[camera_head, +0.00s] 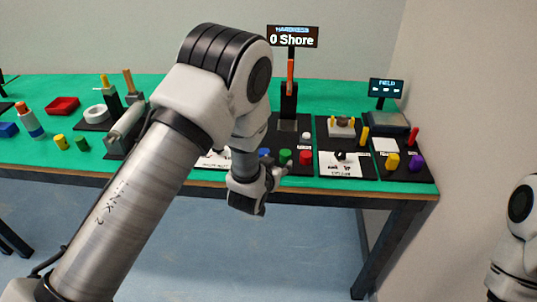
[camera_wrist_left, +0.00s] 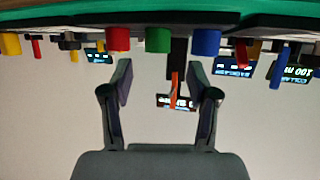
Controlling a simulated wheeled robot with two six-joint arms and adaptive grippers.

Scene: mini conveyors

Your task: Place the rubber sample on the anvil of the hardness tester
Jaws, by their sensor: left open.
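The hardness tester (camera_head: 289,107) stands toward the back of its dark mat, a black post with an orange-red upright part. Its display (camera_head: 292,38) reads "0 Shore". A grey plate (camera_head: 288,125) at its foot looks like the anvil; nothing is visible on it. In front stand a blue (camera_head: 264,153), a green (camera_head: 285,156) and a red cylinder (camera_head: 306,157); I cannot tell which is the rubber sample. They also show upside down in the left wrist view, the green one (camera_wrist_left: 158,40) between the fingers' directions. My left gripper (camera_wrist_left: 160,70) is open and empty, near the table's front edge.
My left arm hides the table's middle.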

